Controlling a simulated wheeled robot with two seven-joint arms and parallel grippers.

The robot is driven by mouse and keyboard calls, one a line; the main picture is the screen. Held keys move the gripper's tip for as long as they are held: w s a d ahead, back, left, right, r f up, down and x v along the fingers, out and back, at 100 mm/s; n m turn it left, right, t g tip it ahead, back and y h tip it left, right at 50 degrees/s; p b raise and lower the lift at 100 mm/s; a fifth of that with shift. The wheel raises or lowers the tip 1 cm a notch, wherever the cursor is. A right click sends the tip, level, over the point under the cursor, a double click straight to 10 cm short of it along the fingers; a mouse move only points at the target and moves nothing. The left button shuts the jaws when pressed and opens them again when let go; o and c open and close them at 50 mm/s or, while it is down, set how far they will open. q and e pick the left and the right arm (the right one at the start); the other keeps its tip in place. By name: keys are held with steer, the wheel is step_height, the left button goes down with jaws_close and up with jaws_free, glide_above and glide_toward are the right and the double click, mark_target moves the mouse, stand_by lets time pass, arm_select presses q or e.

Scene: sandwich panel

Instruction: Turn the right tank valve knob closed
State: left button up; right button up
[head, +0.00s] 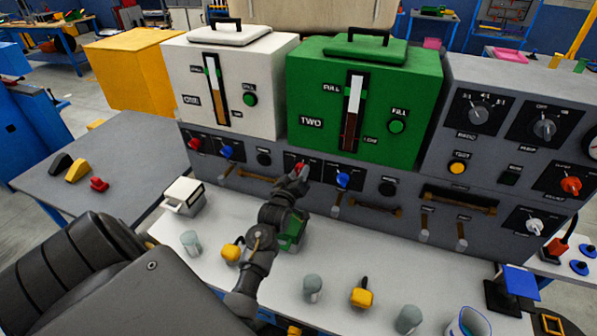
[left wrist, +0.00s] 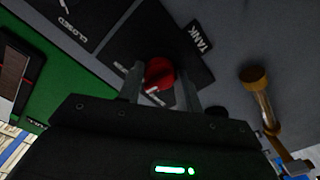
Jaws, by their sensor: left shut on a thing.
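The green tank (head: 310,95), labelled TWO, stands on the grey panel to the right of the white tank (head: 170,80). A red valve knob (head: 299,167) is on the panel front below the green tank, partly hidden by my left gripper (head: 293,182). In the left wrist view the red knob (left wrist: 158,72) sits between the two fingers of my left gripper (left wrist: 160,85), which is shut on it. A TANK label (left wrist: 200,37) and a CLOSED label (left wrist: 74,28) show beside it. My right gripper is not in view.
A blue knob (head: 343,180) is just right of the gripper; another red knob (head: 194,144) is at the panel's left. Levers, handles and dials crowd the panel's right. Cups and yellow pieces stand on the white counter (head: 210,275) below my arm.

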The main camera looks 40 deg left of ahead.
arm_select(q)
steer(key=n+p, duration=0.3)
steer(key=n, duration=0.7)
steer(key=shift+r+n+p, duration=0.15)
steer(key=shift+n+p, duration=0.15)
steer(key=shift+p, duration=0.05)
stand_by(0.4)
steer(key=o, duration=1)
steer(key=p+v, duration=0.6)
steer(key=v, duration=0.4)
steer(key=shift+s+d, duration=0.2)
steer(key=shift+s, duration=0.15)
